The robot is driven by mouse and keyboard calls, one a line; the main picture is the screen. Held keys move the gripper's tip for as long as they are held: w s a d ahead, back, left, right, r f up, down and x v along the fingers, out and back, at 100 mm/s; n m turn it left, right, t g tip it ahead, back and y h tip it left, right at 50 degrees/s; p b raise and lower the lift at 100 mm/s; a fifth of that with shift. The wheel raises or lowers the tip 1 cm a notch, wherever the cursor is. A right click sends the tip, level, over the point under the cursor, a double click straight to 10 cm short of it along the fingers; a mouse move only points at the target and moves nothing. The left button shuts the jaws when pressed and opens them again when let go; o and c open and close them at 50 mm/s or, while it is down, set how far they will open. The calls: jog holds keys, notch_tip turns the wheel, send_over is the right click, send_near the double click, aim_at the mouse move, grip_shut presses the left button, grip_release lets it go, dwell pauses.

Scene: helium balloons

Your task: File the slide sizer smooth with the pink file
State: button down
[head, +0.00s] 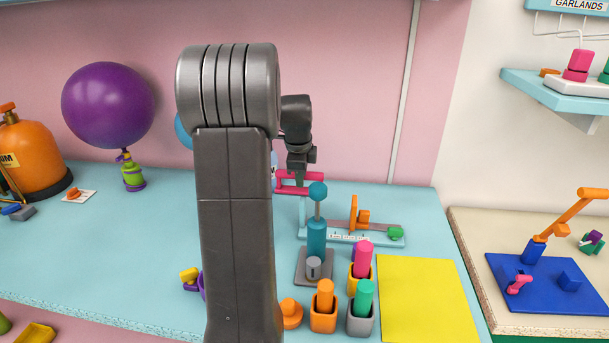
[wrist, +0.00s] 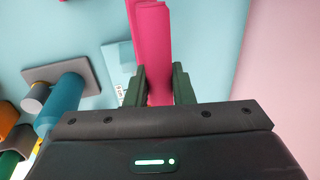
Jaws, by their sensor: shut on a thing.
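My gripper (head: 299,180) is shut on a long pink piece, which I take for the pink file (wrist: 151,40). Its dark green fingers grip the sides of the piece, which runs away from the wrist. In the head view the pink piece (head: 291,189) shows beside the fingertips, partly hidden by my arm. The slide sizer (head: 318,237) is a light-blue base with a scale label, orange uprights and a green knob at its right end. My gripper is behind and above its left end. Part of the sizer (wrist: 119,62) shows left of the file in the wrist view.
A teal pump-like post (head: 316,237) on a grey plate stands in front of the sizer. Cups holding pink, orange and green (head: 364,296) handles stand nearer. A yellow sheet (head: 425,295) lies at right. A purple balloon (head: 108,104) stands at left.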

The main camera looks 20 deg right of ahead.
aim_at(318, 173)
jog(key=shift+w+a+f, duration=0.1)
jog(key=shift+w+a, duration=0.2)
jog(key=shift+a, duration=0.25)
jog(key=shift+w+a, duration=0.25)
jog(key=shift+a, duration=0.3)
jog(key=shift+s+d, duration=0.1)
jog(key=shift+d, duration=0.05)
jog(key=shift+s+d+f, duration=0.1)
jog(key=shift+s+d, duration=0.3)
jog(key=shift+d, duration=0.3)
jog(key=shift+s+d+f, duration=0.1)
jog(key=shift+s+d, duration=0.25)
jog(key=shift+d, duration=0.35)
jog(key=shift+s+d+r+p, duration=0.1)
jog(key=shift+s+d+p, duration=0.25)
jog(key=shift+d, duration=0.5)
jog(key=shift+s+d+p, duration=0.1)
jog(key=shift+s+d, duration=0.35)
jog(key=shift+d, duration=0.35)
jog(key=shift+r+p, duration=0.5)
jog(key=shift+r, duration=0.2)
